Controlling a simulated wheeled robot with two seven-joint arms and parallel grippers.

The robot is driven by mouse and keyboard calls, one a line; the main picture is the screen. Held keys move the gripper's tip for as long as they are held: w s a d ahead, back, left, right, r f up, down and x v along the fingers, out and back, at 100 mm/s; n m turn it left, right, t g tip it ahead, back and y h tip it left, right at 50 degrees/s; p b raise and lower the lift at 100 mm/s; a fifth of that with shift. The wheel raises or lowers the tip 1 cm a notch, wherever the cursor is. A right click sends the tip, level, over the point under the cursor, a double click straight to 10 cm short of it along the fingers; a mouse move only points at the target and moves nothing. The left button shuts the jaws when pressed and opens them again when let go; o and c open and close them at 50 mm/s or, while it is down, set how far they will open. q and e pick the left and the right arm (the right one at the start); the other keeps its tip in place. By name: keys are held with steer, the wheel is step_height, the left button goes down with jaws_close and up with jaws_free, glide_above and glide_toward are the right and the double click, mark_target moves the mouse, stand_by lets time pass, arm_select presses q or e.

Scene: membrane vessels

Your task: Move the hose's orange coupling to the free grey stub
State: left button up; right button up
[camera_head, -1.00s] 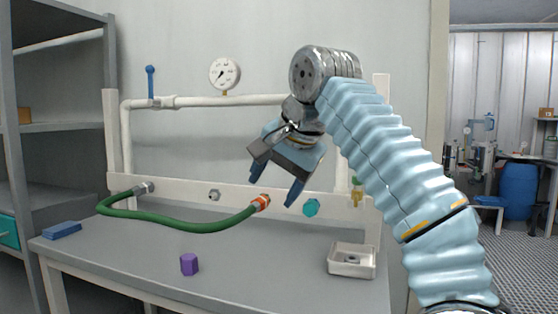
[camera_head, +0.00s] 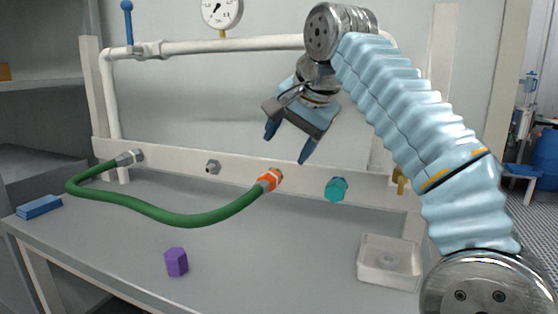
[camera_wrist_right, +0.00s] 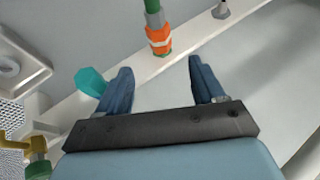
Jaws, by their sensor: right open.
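A bare grey stub (camera_head: 213,167) sticks out of the board between the two hose ends; a grey stub also shows in the wrist view (camera_wrist_right: 221,10). My right gripper (camera_head: 288,146) is open and empty, above the orange coupling and apart from it. My left gripper is not in view.
A teal cap (camera_head: 336,189) sits on the board right of the coupling, with a brass valve (camera_head: 400,181) beyond. A white tray (camera_head: 390,262), a purple hexagonal block (camera_head: 176,262) and a blue block (camera_head: 39,207) are on the bench (camera_head: 270,275). A white pipe (camera_head: 230,44) runs above.

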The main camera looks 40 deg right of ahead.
mark_target(273, 174)
steer(key=x, duration=1.1)
steer(key=shift+w+f, duration=0.15)
steer(key=shift+f, duration=0.1)
jaws_close()
steer(key=shift+s+a+b, duration=0.15)
steer(key=shift+s+a, duration=0.25)
steer(key=shift+a, duration=0.4)
steer(key=shift+s+a+b, duration=0.2)
steer(key=shift+s+a, duration=0.25)
steer(key=shift+a, duration=0.35)
steer(key=shift+s+a+b, duration=0.15)
steer(key=shift+s+a, duration=0.25)
steer(key=shift+a, duration=0.4)
